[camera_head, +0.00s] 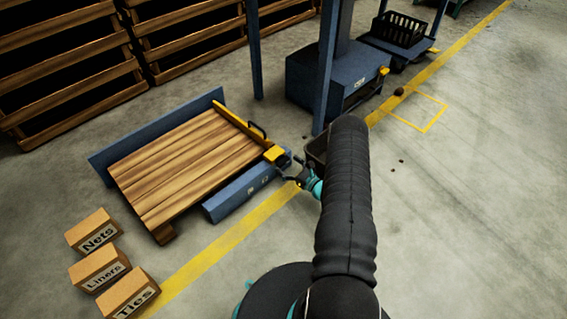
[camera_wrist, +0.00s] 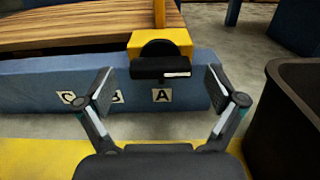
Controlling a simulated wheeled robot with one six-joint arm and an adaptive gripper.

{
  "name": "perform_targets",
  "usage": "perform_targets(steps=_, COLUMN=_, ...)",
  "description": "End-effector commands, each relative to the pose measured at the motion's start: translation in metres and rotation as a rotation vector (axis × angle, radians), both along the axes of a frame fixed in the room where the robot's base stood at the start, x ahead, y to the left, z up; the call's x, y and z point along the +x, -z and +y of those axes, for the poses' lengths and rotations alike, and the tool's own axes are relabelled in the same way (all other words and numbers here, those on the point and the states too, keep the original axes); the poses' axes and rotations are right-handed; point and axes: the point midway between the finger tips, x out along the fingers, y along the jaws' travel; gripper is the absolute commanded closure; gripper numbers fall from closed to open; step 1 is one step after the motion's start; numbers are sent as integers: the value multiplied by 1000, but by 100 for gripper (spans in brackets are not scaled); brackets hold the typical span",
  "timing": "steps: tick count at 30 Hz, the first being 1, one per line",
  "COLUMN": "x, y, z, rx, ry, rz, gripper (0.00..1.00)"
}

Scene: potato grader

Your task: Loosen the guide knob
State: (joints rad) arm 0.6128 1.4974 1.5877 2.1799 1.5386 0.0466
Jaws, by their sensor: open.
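The guide knob (camera_wrist: 160,67) is black with a bar-like grip and a pale mark at its right end. It sits on the front of a yellow block (camera_wrist: 182,42) at the end of the yellow guide bar (camera_head: 236,123). My gripper (camera_wrist: 158,88) is open, its two fingers spread to the left and right of the knob in the wrist view. The knob appears ahead of the fingers, and no contact shows. In the head view my gripper (camera_head: 294,173) is close to the yellow block, and my arm covers part of that area.
A blue rail (camera_wrist: 60,82) below the knob carries labels C, B and A; A is nearest below it. A wooden slatted deck (camera_head: 165,165) lies behind. A dark bin (camera_wrist: 285,125) stands close on the right. Boxes (camera_head: 98,267) stand at lower left.

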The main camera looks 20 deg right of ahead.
Motion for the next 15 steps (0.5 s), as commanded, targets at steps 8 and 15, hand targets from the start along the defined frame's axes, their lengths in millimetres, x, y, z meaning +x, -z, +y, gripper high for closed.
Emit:
perform_targets(steps=8, x=22, y=0, z=8, rx=0, ry=0, rz=0, gripper=6)
perform_targets(steps=15, x=23, y=0, z=8, rx=0, ry=0, rz=0, gripper=6)
